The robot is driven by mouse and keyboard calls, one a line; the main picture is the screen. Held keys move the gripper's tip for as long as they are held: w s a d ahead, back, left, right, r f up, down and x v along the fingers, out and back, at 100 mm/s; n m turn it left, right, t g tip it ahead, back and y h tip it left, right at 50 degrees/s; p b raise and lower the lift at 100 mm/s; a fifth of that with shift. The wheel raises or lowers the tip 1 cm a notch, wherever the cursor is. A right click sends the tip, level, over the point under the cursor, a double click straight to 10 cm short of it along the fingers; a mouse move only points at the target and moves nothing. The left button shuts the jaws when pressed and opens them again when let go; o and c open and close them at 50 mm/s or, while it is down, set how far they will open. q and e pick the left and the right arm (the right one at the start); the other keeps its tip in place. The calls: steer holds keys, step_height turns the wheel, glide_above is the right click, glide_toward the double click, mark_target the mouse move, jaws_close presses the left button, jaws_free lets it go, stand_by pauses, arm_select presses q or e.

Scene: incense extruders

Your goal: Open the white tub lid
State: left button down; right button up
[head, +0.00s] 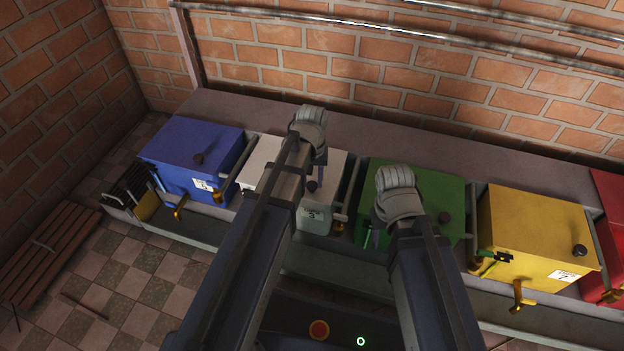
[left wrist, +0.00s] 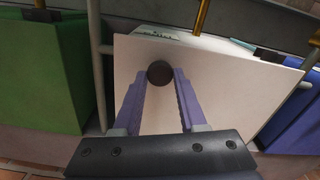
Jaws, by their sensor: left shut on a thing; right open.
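The white tub (head: 315,222) stands between the blue and green tubs. Its pale lid (head: 264,160) looks closed and has a dark round knob (head: 312,187). My left gripper (head: 319,172) is over this lid, partly covered by its own arm. In the left wrist view the two purple fingers (left wrist: 160,84) are shut on the dark knob (left wrist: 160,72), with the white lid (left wrist: 215,85) spreading around them. My right gripper (head: 374,230) is open above the left side of the green tub, mostly hidden behind its wrist.
A blue tub (head: 190,145) is to the left; a green tub (head: 440,190), a yellow tub (head: 530,225) and a red tub (head: 610,205) are to the right. Brass spouts project from several fronts. A brick wall (head: 380,65) with pipes rises behind the ledge.

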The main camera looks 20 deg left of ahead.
arm_select(q)
steer(key=w, duration=1.8)
steer(key=shift+w+d, duration=0.3)
steer(key=shift+d, duration=0.05)
steer(key=shift+c, duration=2.3)
jaws_free()
steer(key=shift+s, duration=0.1)
step_height(320, 180, up, 8)
steer(key=p, duration=0.7)
steer(key=shift+p, duration=0.4)
steer(key=shift+f, duration=0.1)
